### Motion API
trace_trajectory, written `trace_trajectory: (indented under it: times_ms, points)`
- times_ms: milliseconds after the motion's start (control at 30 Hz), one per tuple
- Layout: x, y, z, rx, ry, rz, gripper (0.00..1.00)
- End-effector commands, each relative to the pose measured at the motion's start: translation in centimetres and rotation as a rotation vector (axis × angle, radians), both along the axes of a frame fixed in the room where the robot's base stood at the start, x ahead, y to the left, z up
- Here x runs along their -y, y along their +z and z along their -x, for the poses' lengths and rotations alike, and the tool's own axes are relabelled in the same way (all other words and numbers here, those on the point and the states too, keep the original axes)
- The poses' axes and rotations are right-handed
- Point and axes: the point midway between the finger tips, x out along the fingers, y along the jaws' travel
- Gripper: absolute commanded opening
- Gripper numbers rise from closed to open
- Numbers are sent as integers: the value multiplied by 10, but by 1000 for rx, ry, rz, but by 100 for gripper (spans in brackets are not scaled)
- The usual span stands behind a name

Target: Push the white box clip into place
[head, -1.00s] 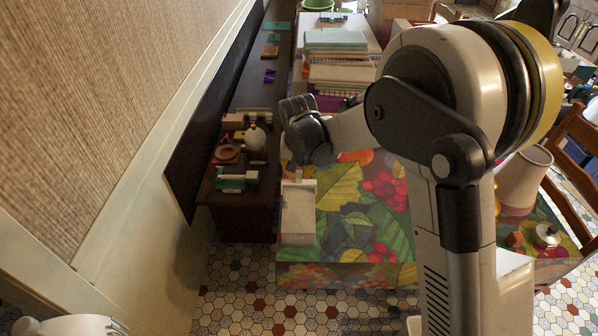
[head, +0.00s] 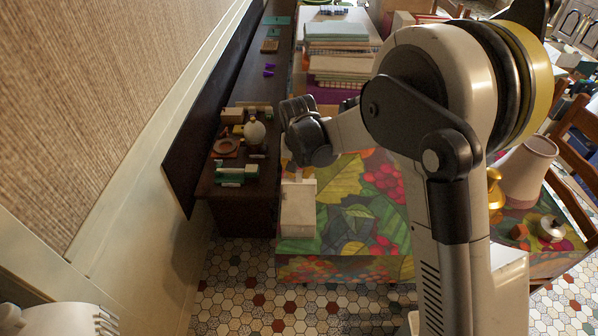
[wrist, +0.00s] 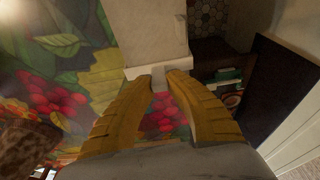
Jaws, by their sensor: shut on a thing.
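The white box (head: 298,210) lies on the leaf-and-berry patterned table (head: 345,215), near its left edge. In the wrist view the box (wrist: 152,35) runs upward from a wider white crosspiece, which looks like its clip (wrist: 142,72). My gripper (wrist: 160,77) has its two yellow-brown fingers closed in on a small pale tab at the middle of that crosspiece. In the head view the dark end of my arm (head: 308,135) is just beyond the box's far end, and the fingertips are hidden. I cannot tell whether the clip is fully seated.
A dark sideboard (head: 240,195) on the left bears a white round ornament (head: 254,132), a green-and-white item (head: 237,174) and other small things. Stacked books (head: 337,55) stand farther back. A lamp (head: 527,170) and a lidded pot (head: 550,229) are on the right. Tiled floor lies in front.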

Motion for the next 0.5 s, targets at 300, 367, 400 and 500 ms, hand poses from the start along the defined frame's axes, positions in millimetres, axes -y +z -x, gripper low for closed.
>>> trace_trajectory:
  times_ms: [300,367,400,500]
  points:
    - [0,-1,0,0,0,0,0]
    - [0,-1,0,0,0,0,0]
    - [0,-1,0,-1,0,0,0]
    - [0,-1,0,-1,0,0,25]
